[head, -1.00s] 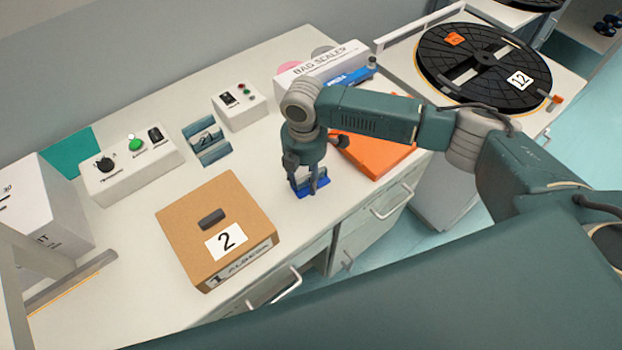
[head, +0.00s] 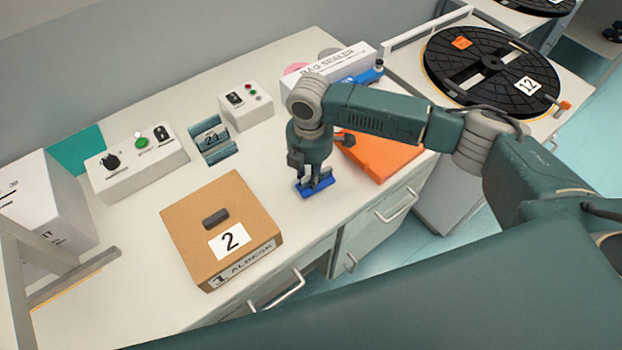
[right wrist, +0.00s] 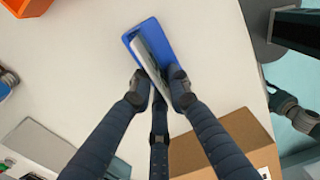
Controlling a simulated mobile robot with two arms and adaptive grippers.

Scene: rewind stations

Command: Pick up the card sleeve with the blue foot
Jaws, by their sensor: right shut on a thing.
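The card sleeve with the blue foot (head: 314,188) stands on the white counter near its front edge. In the right wrist view its blue foot (right wrist: 153,40) lies flat and the pale card part (right wrist: 151,67) rises from it at a slant. My right gripper (head: 311,180) points down at the sleeve. In the right wrist view its fingertips (right wrist: 160,90) are shut on the sleeve, one on each side of the card. The fingers hide part of the sleeve in the head view. I cannot tell whether the foot still touches the counter. My left gripper is not in view.
A brown box marked 2 (head: 215,250) stands left of the sleeve. An orange flat thing (head: 382,158) lies to the right. A grey-blue holder (head: 213,143), control boxes (head: 137,165) and a bag sealer box (head: 335,70) stand behind. A black reel (head: 490,75) is at far right.

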